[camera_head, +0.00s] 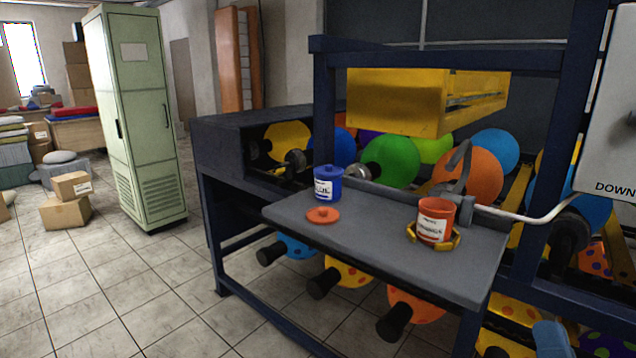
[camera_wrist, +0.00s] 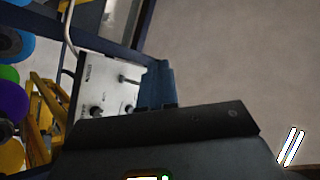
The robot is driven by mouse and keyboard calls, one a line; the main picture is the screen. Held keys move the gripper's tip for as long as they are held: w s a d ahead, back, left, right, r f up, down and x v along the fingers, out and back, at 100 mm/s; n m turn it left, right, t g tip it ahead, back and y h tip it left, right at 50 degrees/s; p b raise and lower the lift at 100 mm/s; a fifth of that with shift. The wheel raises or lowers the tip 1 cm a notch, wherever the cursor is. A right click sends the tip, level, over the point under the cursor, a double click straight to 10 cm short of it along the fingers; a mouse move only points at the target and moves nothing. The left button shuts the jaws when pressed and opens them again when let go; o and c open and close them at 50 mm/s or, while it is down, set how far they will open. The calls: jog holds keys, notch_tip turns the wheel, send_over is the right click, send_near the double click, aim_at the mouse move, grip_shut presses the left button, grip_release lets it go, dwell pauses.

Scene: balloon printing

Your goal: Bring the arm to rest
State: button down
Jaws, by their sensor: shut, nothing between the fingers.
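My gripper (camera_wrist: 158,84) shows in the wrist view as blue fingers standing up from the dark gripper body. The fingers are together with nothing visible between them. A white control panel (camera_wrist: 92,92) with knobs and a lever is seen behind and left of the fingers. I cannot tell the gap between them.
The balloon machine's grey shelf (camera_head: 370,228) holds a blue can (camera_head: 327,183) and an orange can (camera_head: 436,218) inside a yellow holder. An orange lid (camera_head: 323,215) lies beside them. A white panel (camera_head: 612,130) is at right.

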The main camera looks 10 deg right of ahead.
jog(key=s+a+f+n+g+y, duration=0.2)
jog(key=s+a+f+n+g, duration=0.1)
jog(key=s, duration=0.4)
jog(key=s+a+f+n+g+y, duration=0.2)
jog(key=s+f, duration=0.3)
jog(key=s, duration=0.3)
jog(key=s+a+f+n+g+y, duration=0.2)
jog(key=s+a+f+n+g, duration=0.2)
jog(key=s, duration=0.3)
jog(key=shift+s+a+n+g+y, duration=0.3)
jog(key=shift+a+n+g, duration=0.1)
jog(key=shift+n, duration=0.2)
jog(key=shift+d, duration=0.1)
